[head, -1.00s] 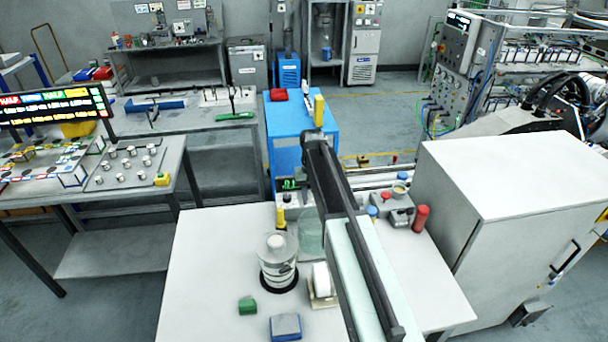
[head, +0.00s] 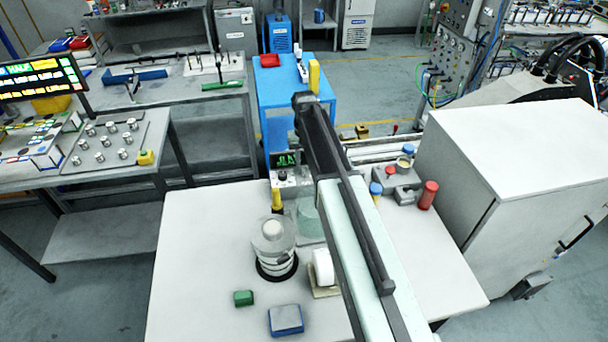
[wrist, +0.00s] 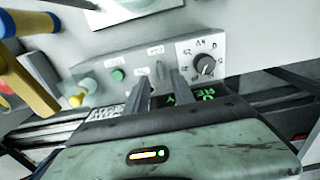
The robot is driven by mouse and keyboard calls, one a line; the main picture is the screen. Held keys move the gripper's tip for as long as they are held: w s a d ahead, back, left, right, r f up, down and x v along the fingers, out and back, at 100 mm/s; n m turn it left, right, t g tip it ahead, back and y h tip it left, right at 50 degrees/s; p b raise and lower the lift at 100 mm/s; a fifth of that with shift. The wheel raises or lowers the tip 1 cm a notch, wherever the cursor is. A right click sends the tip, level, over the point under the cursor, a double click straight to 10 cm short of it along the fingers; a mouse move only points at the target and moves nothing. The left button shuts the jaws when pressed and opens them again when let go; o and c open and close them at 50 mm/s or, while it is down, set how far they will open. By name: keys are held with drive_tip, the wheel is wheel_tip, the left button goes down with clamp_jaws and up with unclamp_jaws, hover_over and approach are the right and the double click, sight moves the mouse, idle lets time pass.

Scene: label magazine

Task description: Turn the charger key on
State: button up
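In the wrist view a grey sloped control panel (wrist: 118,66) faces me. It carries a green round button (wrist: 118,75), a black rotary dial (wrist: 205,65) on a white lettered plate, and small white labels. A thin grey upright piece (wrist: 160,72), possibly the key, stands between button and dial. My gripper (wrist: 162,80) has its two dark fingers apart, pointing at the panel on either side of this piece; contact cannot be told. A green lit display (wrist: 208,95) is partly hidden behind the right finger. In the head view my arm hides my gripper.
A yellow-and-blue handled object (wrist: 25,80) is at the wrist view's left edge. In the head view, a glass vessel (head: 273,240), a green block (head: 243,298) and a blue block (head: 286,320) stand on the white table (head: 195,250). A red cylinder (head: 428,194) is at right.

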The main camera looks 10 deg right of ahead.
sight(304, 171)
wheel_tip(304, 171, down, 4)
drive_tip(key=shift+a+r+b, duration=0.1)
drive_tip(key=shift+b, duration=1.1)
drive_tip(key=shift+r, duration=0.1)
clamp_jaws()
drive_tip(key=shift+d, duration=0.2)
drive_tip(key=shift+a, duration=0.15)
